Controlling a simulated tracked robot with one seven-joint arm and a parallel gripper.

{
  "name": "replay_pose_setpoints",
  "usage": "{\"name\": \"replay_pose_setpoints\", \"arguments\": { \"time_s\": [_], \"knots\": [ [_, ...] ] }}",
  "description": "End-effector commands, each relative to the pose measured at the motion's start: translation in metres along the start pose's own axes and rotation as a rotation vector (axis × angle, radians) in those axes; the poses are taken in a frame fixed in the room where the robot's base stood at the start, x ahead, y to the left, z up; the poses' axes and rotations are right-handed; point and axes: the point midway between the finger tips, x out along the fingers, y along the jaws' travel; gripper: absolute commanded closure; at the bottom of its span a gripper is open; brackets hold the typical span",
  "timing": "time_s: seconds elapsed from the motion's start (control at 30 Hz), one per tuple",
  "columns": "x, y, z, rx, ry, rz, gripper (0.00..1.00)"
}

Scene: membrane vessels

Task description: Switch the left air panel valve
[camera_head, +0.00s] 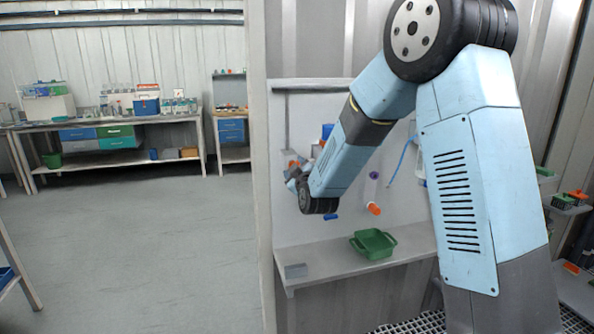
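The light grey panel (296,226) stands on the wall behind my arm, with several small coloured fittings. A blue fitting (331,216) shows just below my wrist, and an orange knob (374,208) is to its right. A blue part (327,131) shows above my forearm. I cannot tell which fitting is the left air valve; my arm covers part of the panel. My gripper (293,177) is at the panel's left side, mostly hidden behind my wrist. Whether its fingers are open, or touch anything, cannot be seen.
A blue hose (402,155) hangs at the panel's right. A lab bench (115,120) stands far left, with clear floor (130,240) before it.

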Motion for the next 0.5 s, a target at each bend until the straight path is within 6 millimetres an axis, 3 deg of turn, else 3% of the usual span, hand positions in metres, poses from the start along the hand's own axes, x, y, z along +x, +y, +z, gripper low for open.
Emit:
{"name": "replay_pose_setpoints", "arguments": {
  "time_s": [0.5],
  "knots": [
    [-0.0001, -0.0036, -0.0009, -0.452, 0.002, -0.003, 0.75]
  ]
}}
